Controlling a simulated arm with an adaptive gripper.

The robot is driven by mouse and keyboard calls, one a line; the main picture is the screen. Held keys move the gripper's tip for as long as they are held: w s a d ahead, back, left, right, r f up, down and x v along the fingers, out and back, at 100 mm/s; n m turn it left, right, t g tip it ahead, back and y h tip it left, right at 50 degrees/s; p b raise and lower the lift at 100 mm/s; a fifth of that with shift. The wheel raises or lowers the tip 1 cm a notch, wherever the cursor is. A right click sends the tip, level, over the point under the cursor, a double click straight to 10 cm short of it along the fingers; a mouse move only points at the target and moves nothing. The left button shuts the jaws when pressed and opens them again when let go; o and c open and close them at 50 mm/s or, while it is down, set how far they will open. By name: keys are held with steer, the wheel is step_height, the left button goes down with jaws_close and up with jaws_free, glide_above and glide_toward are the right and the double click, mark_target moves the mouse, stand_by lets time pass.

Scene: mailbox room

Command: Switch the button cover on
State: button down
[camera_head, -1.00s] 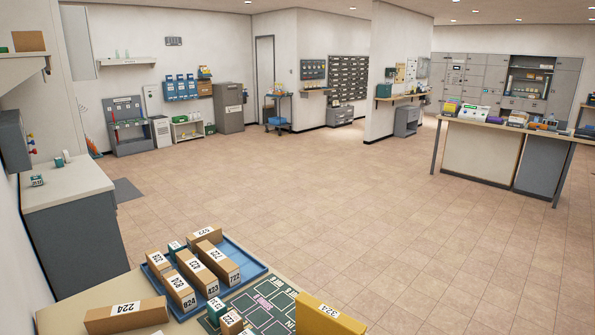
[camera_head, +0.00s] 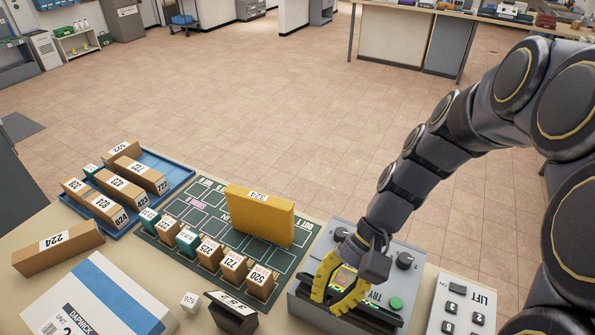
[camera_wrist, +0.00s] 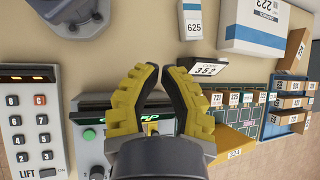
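A grey control box (camera_head: 300,289) stands on the table in the head view, with dark knobs (camera_head: 405,260), a green button (camera_head: 396,304) and a dark front strip. My gripper (camera_head: 335,290) has yellow fingers and reaches down over the box's middle. In the wrist view my gripper (camera_wrist: 160,72) has its fingers apart, with a narrow gap at the tips. Green lettering and a small yellow part show between them. The fingers hide much of the box's middle, so I cannot make out the button cover or any contact. The green button (camera_wrist: 88,134) also shows in the wrist view.
A LIFT keypad (camera_head: 462,305) stands right of the box. A dark 352 display (camera_head: 232,312) is close on its left. A yellow parcel (camera_head: 260,214) stands on the green mat (camera_head: 190,262) among small numbered boxes. A blue tray (camera_head: 178,165) holds parcels farther left.

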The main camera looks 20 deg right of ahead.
mark_target(343, 277)
steer(key=w+d+f+m+t+y, duration=0.1)
steer(key=d+m, duration=0.1)
steer(key=d, duration=0.1)
steer(key=w+d+f+m+t+y, duration=0.2)
steer(key=d+m, duration=0.1)
steer(key=w+d+f+m+t+y, duration=0.1)
steer(key=d+f+m, duration=0.1)
steer(key=d+m, duration=0.1)
steer(key=shift+w+d+f+t+y, duration=0.1)
steer(key=shift+w+t+y, duration=0.2)
steer(key=shift+t+y, duration=0.1)
steer(key=d+f+m+t, duration=0.2)
steer(key=d+m, duration=0.1)
steer(key=s+d+f+m+t, duration=0.1)
steer(key=d+f+m+t, duration=0.1)
steer(key=d, duration=0.1)
steer(key=d+f+m+t, duration=0.2)
steer(key=d+m+t, duration=0.1)
steer(key=d, duration=0.1)
steer(key=shift+s+d+f+m, duration=0.1)
steer(key=shift+s+f+m, duration=0.2)
steer(key=shift+s+f, duration=0.1)
steer(key=shift+w, duration=0.1)
steer(key=x, duration=1.4)
steer(key=shift+r, duration=0.2)
steer(key=shift+w+a, duration=1.9)
steer(key=shift+a, duration=0.1)
